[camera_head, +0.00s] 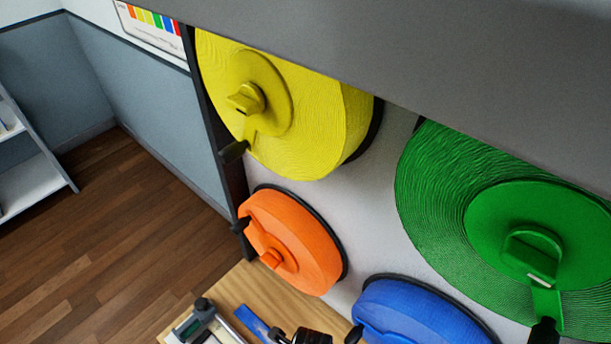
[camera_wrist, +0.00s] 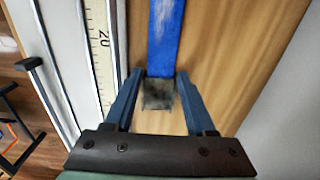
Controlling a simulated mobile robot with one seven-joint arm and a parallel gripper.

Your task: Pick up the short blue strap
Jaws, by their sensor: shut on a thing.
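The short blue strap (camera_wrist: 165,38) runs from the top edge of the wrist view down between my fingers, with a worn pale patch and a grey end piece. My gripper (camera_wrist: 159,77) is shut on the strap near this grey end, one finger at each side. In the head view a short piece of the blue strap (camera_head: 250,320) shows over the wooden bench at the bottom. A dark part beside it there may be my gripper. I cannot tell whether the strap touches the bench.
A ruler (camera_wrist: 100,45) lies left of the strap on the bench (camera_wrist: 225,50). A measuring tool (camera_head: 198,323) sits at the bench's left end. Large yellow (camera_head: 320,115), orange (camera_head: 300,235), green (camera_head: 435,215) and blue (camera_head: 420,317) strap rolls hang on the wall behind.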

